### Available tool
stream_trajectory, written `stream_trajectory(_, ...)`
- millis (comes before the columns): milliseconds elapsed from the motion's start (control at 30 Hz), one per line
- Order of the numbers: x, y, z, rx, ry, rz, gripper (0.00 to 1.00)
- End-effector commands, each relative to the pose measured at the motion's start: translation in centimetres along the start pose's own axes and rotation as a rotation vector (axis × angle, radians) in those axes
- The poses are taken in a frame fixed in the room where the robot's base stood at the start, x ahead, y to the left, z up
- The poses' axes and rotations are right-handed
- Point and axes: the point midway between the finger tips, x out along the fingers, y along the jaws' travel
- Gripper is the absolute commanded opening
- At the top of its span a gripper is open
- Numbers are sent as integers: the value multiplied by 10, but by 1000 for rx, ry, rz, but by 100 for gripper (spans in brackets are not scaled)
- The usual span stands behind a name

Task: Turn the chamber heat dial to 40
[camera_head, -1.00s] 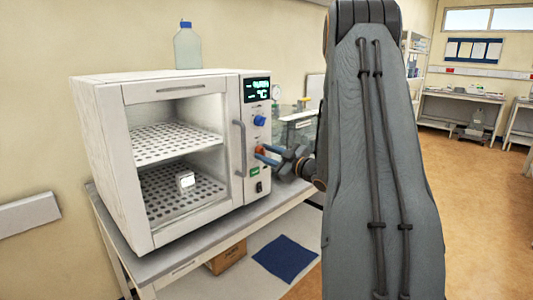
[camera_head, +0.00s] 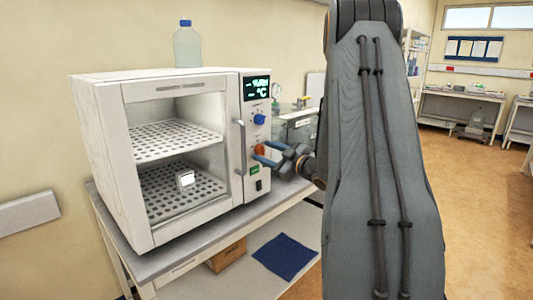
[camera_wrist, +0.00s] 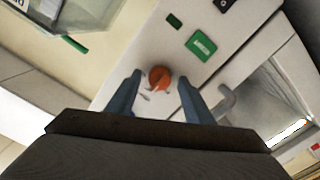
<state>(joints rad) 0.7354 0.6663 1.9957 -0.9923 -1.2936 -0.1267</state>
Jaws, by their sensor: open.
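The oven's control panel carries an orange dial (camera_head: 260,149) low down and a blue knob (camera_head: 259,119) above it. I cannot read which one is labelled chamber heat. A dark display (camera_head: 257,88) with pale green characters sits at the top; its digits are too blurred to read. My gripper (camera_head: 263,153) is open at the orange dial. In the wrist view the orange dial (camera_wrist: 159,77) shows between the two blue-grey fingers, with gaps on both sides. White marks lie beside the dial; its setting is not legible.
The white oven (camera_head: 100,150) stands on a bench, with its window and perforated shelves to the left of the panel. A vertical handle (camera_head: 240,148) is close to the panel. A green label (camera_wrist: 201,44) lies near the dial. A bottle (camera_head: 187,47) stands on top.

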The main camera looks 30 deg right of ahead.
Motion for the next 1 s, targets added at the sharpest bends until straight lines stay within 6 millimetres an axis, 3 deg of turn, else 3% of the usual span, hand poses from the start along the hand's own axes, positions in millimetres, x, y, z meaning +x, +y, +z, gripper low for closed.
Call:
stream_trajectory(500,-70,1,2,1,-2,3,47)
stream_trajectory(1000,-77,0,1,1,-1,1,47)
